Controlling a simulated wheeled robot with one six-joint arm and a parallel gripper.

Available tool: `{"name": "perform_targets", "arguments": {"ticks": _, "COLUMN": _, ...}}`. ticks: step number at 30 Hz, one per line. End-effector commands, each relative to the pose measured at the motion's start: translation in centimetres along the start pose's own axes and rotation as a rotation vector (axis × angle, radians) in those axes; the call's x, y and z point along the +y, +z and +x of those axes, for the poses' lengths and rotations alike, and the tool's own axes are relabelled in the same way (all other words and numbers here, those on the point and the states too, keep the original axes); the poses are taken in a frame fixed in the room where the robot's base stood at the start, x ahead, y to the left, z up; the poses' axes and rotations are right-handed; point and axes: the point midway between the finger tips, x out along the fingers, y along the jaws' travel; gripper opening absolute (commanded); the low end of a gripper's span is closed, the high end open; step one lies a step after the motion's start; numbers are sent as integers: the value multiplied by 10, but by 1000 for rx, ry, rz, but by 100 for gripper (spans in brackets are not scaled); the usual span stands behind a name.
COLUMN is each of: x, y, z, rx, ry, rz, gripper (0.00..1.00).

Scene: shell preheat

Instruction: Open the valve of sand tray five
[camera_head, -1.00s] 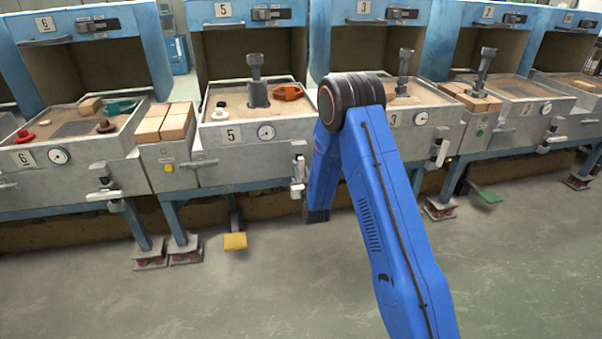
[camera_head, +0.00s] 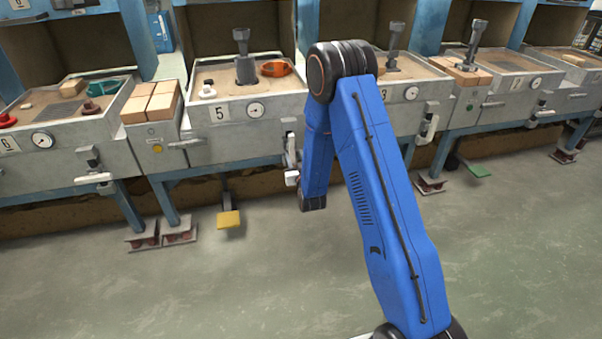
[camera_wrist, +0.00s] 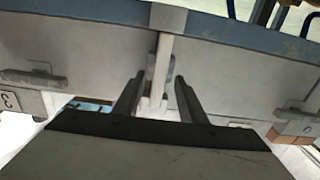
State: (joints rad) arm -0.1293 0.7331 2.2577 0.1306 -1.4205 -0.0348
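Sand tray five (camera_head: 215,131) carries the number 5 plate and a round gauge on its front. Its valve (camera_head: 290,150) is at the right end of that front, a grey fitting with a pale lever hanging down, close beside my blue arm. In the wrist view a pale upright lever (camera_wrist: 163,62) stands between the two fingers of my gripper (camera_wrist: 160,80). The fingers are spread, with a gap visible on both sides of the lever; I cannot tell how deep it sits between them. My gripper is hidden in the head view.
Tray three (camera_head: 408,115) stands at the right and tray six (camera_head: 75,143) at the left. A yellow pedal (camera_head: 229,219) hangs low under tray five. Bricks (camera_head: 152,101) lie on a stand between trays five and six. The floor in front is clear.

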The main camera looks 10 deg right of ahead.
Motion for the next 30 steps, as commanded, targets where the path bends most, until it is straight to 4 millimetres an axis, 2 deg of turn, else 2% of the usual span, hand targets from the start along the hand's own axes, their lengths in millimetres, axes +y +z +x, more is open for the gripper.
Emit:
{"name": "perform_targets", "arguments": {"ticks": 9, "x": 0, "y": 1, "z": -65, "rx": -3, "ry": 0, "rz": -1, "gripper": 38}}
{"name": "perform_targets", "arguments": {"ticks": 15, "x": 0, "y": 1, "z": -98, "rx": -3, "ry": -1, "rz": -1, "gripper": 38}}
{"name": "perform_targets", "arguments": {"ticks": 21, "x": 0, "y": 1, "z": -115, "rx": -2, "ry": 0, "rz": -1, "gripper": 38}}
{"name": "perform_targets", "arguments": {"ticks": 30, "x": 0, "y": 1, "z": -119, "rx": -1, "ry": 0, "rz": -1, "gripper": 38}}
